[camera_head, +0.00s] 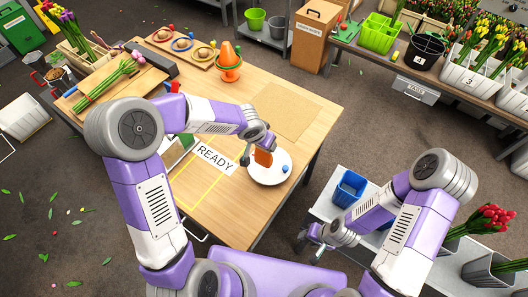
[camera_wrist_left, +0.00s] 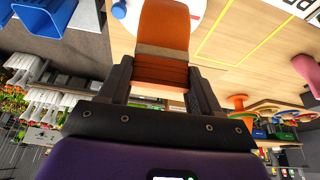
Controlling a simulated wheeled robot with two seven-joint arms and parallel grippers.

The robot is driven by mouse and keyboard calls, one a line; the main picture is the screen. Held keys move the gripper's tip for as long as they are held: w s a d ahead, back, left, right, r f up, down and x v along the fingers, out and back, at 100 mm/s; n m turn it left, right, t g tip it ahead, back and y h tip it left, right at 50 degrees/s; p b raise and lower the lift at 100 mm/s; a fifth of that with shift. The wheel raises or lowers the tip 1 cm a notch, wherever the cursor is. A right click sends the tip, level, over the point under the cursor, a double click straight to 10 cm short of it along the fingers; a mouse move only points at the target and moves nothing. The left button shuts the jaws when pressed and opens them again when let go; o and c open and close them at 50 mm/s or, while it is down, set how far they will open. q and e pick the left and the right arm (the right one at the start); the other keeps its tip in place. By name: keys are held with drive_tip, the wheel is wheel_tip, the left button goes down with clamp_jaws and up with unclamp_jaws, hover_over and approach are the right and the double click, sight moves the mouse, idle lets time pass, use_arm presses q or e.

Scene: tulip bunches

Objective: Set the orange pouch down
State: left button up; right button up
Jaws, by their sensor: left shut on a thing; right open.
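The orange pouch (camera_head: 263,158) is gripped in my left gripper (camera_head: 258,148), over the white round plate (camera_head: 268,179) on the wooden table. In the left wrist view the pouch (camera_wrist_left: 165,25) stands between the two dark fingers (camera_wrist_left: 161,68), which press on its sides. The pouch has a tan band across it. Part of the white plate (camera_wrist_left: 203,8) shows behind it. I cannot tell whether the pouch touches the plate. My right gripper (camera_head: 312,238) is open and empty, low beside the table's right side.
A blue knob (camera_head: 285,169) sits at the plate's right. A READY card (camera_head: 214,158) and yellow lines lie left of the plate. A blue bin (camera_head: 349,188) is at the right.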

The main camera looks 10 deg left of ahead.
sight(263, 151)
use_arm(q)
wheel_tip(263, 151, down, 4)
drive_tip(key=shift+f+b, duration=0.25)
drive_tip(key=shift+b, duration=0.35)
drive_tip(key=shift+f, duration=0.1)
drive_tip(key=o, duration=1.1)
